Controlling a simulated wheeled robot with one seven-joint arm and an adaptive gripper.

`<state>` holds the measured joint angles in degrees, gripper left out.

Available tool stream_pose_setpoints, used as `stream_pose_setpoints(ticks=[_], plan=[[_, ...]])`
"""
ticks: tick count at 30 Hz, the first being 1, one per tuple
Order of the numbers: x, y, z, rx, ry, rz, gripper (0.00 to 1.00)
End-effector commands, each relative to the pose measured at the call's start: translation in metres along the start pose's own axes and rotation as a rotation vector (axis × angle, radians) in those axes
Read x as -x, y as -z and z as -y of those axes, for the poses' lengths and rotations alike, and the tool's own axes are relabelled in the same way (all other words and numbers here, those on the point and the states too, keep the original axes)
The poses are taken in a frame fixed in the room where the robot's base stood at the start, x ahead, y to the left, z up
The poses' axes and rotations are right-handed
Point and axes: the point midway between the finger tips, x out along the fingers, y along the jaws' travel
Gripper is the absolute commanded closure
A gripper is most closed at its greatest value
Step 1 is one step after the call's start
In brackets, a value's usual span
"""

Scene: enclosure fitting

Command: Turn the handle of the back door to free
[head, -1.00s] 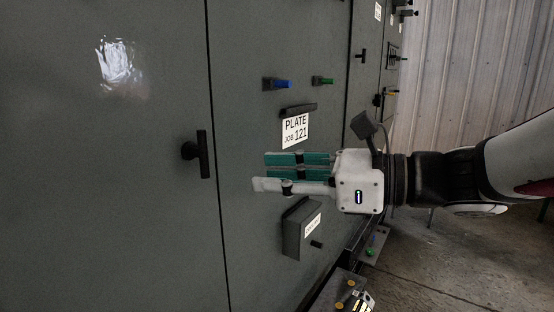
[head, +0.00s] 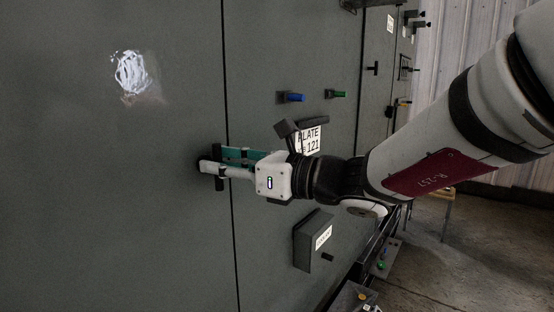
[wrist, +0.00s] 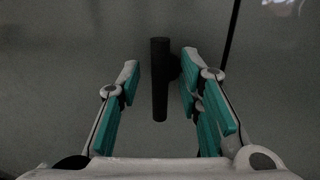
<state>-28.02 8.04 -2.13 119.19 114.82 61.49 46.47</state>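The handle (head: 219,185) is a black T-shaped bar on the grey door panel (head: 110,210), left of a vertical seam. In the wrist view the handle (wrist: 160,95) stands lengthwise between the two fingers, with a gap on each side. My gripper (head: 224,162) has teal-padded fingers and reaches the handle from the right. In the wrist view my gripper (wrist: 159,66) is open, its fingertips on either side of the bar. In the head view the fingers hide the bar's middle.
Right of the seam are a blue knob (head: 292,97), a green knob (head: 337,94), a label plate (head: 312,140) partly behind my wrist, and a protruding box (head: 312,240). Another handle (head: 373,68) is farther right. Open floor (head: 440,275) lies at lower right.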

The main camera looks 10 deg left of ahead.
Motion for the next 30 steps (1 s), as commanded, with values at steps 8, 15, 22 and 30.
stream_pose_setpoints(ticks=[8,15,22,30], plan=[[-0.0136,0.0002,0.0,0.0,0.001,0.0,0.67],[-0.0133,0.0002,0.0001,0.0,0.001,0.0,0.76],[-0.0135,0.0003,-0.0008,0.0,-0.002,0.0,1.0],[-0.014,0.0007,-0.0022,0.032,-0.005,-0.007,1.0]])
